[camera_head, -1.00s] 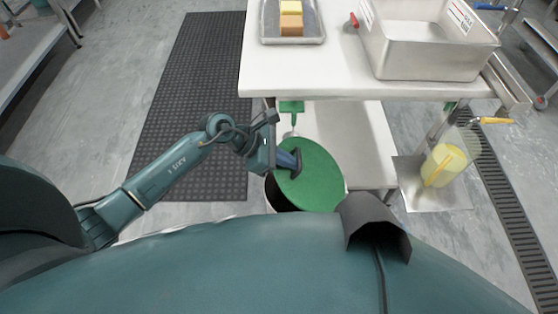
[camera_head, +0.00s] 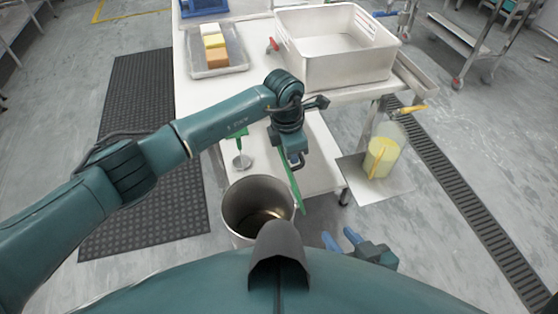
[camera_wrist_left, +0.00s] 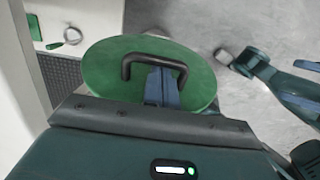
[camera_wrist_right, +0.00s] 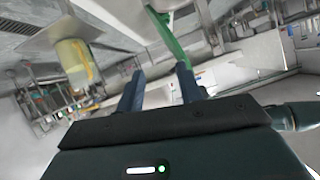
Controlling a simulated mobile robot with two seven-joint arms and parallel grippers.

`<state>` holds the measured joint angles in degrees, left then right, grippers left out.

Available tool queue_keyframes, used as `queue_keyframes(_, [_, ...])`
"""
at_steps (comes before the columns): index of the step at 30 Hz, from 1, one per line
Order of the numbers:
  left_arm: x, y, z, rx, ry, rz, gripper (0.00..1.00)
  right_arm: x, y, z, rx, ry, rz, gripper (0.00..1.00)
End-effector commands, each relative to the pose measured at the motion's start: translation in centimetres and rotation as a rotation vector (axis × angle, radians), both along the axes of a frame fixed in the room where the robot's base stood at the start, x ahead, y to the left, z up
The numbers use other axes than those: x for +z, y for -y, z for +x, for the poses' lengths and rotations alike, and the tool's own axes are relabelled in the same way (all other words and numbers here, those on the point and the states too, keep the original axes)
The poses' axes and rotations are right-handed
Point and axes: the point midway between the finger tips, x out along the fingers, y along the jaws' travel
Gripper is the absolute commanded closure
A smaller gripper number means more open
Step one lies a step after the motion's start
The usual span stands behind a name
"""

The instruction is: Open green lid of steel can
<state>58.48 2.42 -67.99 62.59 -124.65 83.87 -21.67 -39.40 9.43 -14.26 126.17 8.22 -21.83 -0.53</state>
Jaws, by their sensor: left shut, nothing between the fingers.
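The steel can (camera_head: 230,222) stands beside the white table, its mouth uncovered and its inside visible. The round green lid (camera_head: 293,190) stands steeply, nearly edge-on, at the can's right side. Whether it still touches the rim is unclear. My left gripper (camera_head: 296,161) is at the lid; in the left wrist view the lid's face (camera_wrist_left: 105,75) shows, and my shut fingertips (camera_wrist_left: 162,75) sit within the loop of its black handle (camera_wrist_left: 150,42), with nothing pinched. My right gripper (camera_head: 343,240) is open and empty, right of the can; the lid's edge (camera_wrist_right: 172,38) shows ahead of its fingers (camera_wrist_right: 158,85).
A green-handled tool (camera_head: 242,161) is behind the can. A pitcher with yellow contents (camera_head: 383,155) stands on a low shelf at right.

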Motion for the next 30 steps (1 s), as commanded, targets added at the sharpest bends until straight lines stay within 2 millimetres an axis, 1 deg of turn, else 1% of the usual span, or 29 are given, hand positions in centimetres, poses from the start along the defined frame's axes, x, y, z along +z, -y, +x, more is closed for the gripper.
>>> queue_keyframes(3, [-0.1,0.7,0.3,0.000,0.001,-0.002,1.00,0.3,0.2,-0.4,-0.008,0.025,0.003,0.64])
queue_keyframes(7, [0.0,1.2,0.3,0.000,0.000,-0.004,1.00,0.4,0.4,-0.7,-0.012,0.031,0.001,0.64])
queue_keyframes(23, [0.2,1.3,0.4,-0.001,0.000,-0.005,1.00,0.7,0.7,-0.8,-0.015,0.036,-0.003,0.64])
queue_keyframes(26, [1.0,1.2,0.5,0.000,0.002,-0.005,1.00,1.0,0.7,-0.8,-0.014,0.031,-0.002,0.64])
queue_keyframes(30, [3.5,0.7,1.0,0.001,0.003,-0.005,1.00,1.3,0.3,-0.6,-0.005,0.001,0.003,0.64])
